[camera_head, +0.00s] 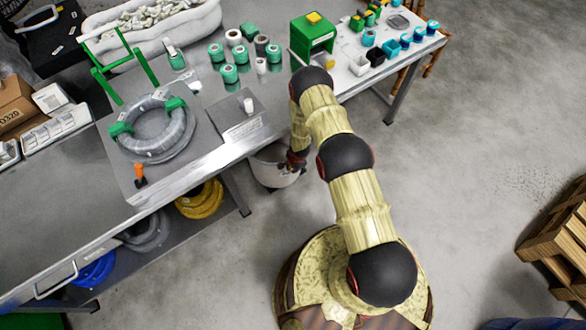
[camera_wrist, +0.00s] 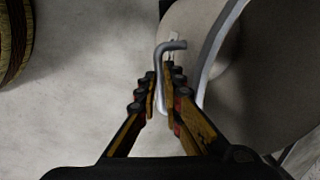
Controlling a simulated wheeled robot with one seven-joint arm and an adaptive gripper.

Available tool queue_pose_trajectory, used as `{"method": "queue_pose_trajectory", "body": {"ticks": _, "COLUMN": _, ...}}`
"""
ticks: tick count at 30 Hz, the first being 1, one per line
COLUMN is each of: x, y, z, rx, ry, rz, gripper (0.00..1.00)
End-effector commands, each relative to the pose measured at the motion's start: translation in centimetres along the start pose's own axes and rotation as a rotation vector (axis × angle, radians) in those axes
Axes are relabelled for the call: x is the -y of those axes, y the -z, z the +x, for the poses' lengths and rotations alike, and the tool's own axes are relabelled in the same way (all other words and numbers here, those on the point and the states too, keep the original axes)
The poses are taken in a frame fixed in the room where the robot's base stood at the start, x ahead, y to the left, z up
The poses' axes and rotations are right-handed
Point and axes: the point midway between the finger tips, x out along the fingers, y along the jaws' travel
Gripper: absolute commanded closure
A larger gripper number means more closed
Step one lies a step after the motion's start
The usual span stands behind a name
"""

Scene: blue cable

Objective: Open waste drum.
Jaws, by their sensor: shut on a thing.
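The waste drum (camera_head: 265,172) is a pale round bin. It stands on the floor under the front edge of the workbench, and the bench and my arm partly hide it. In the wrist view the drum (camera_wrist: 268,70) fills the right side, with a light curved metal rim (camera_wrist: 212,48). A bent grey metal rod handle (camera_wrist: 172,46) sticks out from beside this rim. My gripper (camera_wrist: 164,72) is shut on the handle, with a finger on each side of it. In the head view my gripper (camera_head: 295,160) is dark and small at the drum. How far the drum is open cannot be told.
The metal workbench (camera_head: 60,210) overhangs the drum, and a bench leg (camera_head: 236,192) stands left of it. A lower shelf holds yellow (camera_head: 200,199) and blue (camera_head: 95,270) cable coils. Wooden pallets (camera_head: 560,240) lie far right. The floor (camera_head: 460,150) right of my arm is clear.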

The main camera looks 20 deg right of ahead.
Motion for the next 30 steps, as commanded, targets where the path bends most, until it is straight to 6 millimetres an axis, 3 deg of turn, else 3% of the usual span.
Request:
{"method": "queue_pose_trajectory", "body": {"ticks": 11, "x": -0.2, "y": 0.0, "z": 0.0, "rx": 0.000, "ry": -0.001, "rz": 0.000, "gripper": 1.00}}
{"method": "queue_pose_trajectory", "body": {"ticks": 17, "x": -1.9, "y": 0.0, "z": -0.4, "rx": 0.000, "ry": -0.005, "rz": 0.004, "gripper": 1.00}}
{"method": "queue_pose_trajectory", "body": {"ticks": 23, "x": -6.0, "y": 0.1, "z": -1.3, "rx": 0.001, "ry": -0.006, "rz": 0.004, "gripper": 1.00}}
{"method": "queue_pose_trajectory", "body": {"ticks": 30, "x": -14.2, "y": 0.2, "z": -2.9, "rx": 0.002, "ry": -0.008, "rz": 0.007, "gripper": 1.00}}
